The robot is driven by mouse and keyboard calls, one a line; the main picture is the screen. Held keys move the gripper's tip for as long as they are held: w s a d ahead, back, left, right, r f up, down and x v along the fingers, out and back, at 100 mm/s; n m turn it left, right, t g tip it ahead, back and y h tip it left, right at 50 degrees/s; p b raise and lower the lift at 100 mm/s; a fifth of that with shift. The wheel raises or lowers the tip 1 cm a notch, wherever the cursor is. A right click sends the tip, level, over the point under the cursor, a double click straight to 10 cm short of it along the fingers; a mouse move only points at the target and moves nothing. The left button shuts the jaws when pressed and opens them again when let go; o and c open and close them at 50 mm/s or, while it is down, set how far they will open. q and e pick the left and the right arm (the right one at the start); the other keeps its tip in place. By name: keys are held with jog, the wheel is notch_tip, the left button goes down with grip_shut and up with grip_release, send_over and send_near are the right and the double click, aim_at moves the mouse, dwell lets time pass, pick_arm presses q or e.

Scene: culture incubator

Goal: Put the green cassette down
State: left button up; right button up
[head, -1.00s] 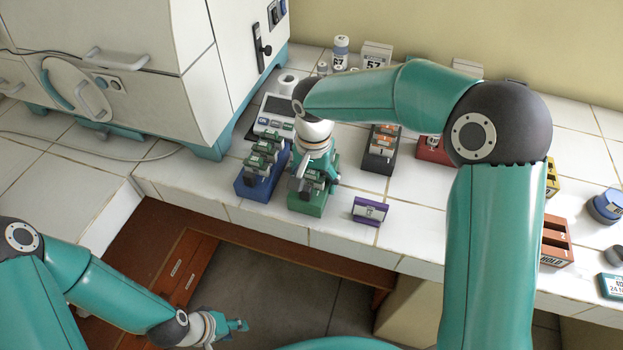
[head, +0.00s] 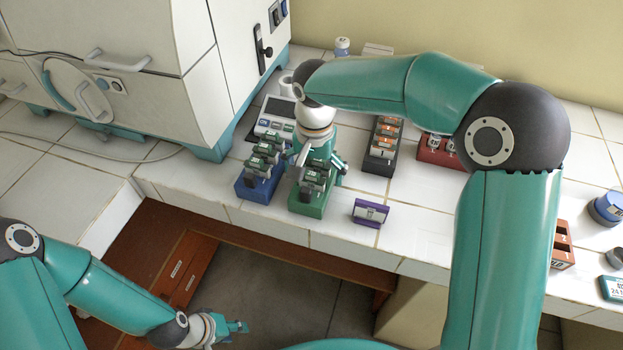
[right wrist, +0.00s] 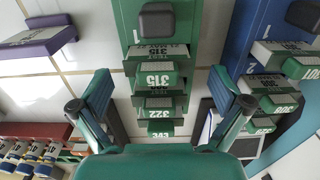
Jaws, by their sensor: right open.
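The green rack (head: 306,207) stands near the bench's front edge, right of the blue rack. Several green-and-grey cassettes stand in a row in it. My right gripper (head: 322,160) is over the back of the green rack. In the right wrist view its fingers (right wrist: 160,100) are spread wide on either side of the row, with nothing gripped between them. My left gripper (head: 235,327) hangs low in front of the bench, too small to read its jaws.
The blue rack (head: 259,189) with similar cassettes is close on the left. A purple holder (head: 370,212) is to the right. A dark rack (head: 378,160) and a red rack (head: 436,152) stand further back. The white incubator (head: 150,60) is at the left.

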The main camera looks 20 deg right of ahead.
notch_tip(320, 180, up, 9)
jog(key=shift+f, duration=0.15)
dwell(0.5)
